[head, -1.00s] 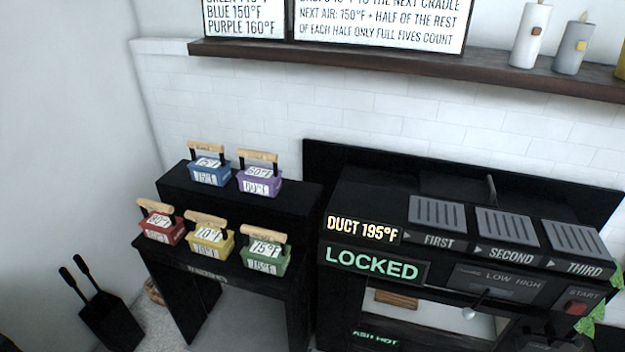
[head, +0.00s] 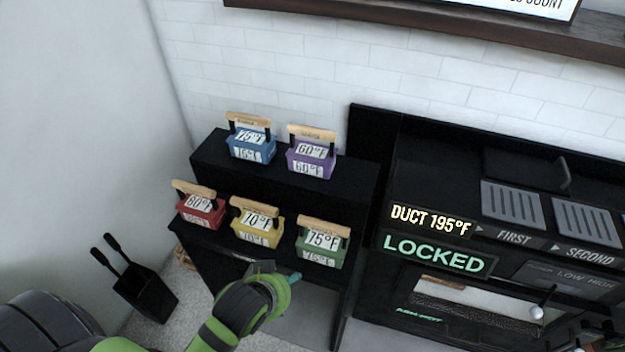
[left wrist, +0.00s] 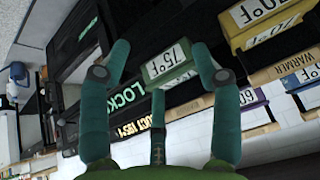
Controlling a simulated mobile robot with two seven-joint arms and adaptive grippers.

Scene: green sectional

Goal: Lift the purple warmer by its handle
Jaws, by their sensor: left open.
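The purple warmer (head: 312,160) has a 60°F label and a light wooden handle (head: 312,133). It stands upright on the rear, raised black step, right of the blue warmer (head: 251,147). My left gripper (head: 283,277) is in front of and below the green warmer, apart from the purple one. In the left wrist view its teal fingers (left wrist: 160,50) are spread and hold nothing, with the green warmer (left wrist: 168,62) beyond them. The purple warmer (left wrist: 263,98) shows there at the right, partly hidden. My right gripper is not in view.
On the lower front step stand the red (head: 201,208), yellow (head: 257,226) and green (head: 321,246) warmers. A black machine (head: 400,180) with a LOCKED display stands to the right. A wooden shelf (head: 420,28) crosses the wall above. A black bin (head: 145,292) is on the floor at left.

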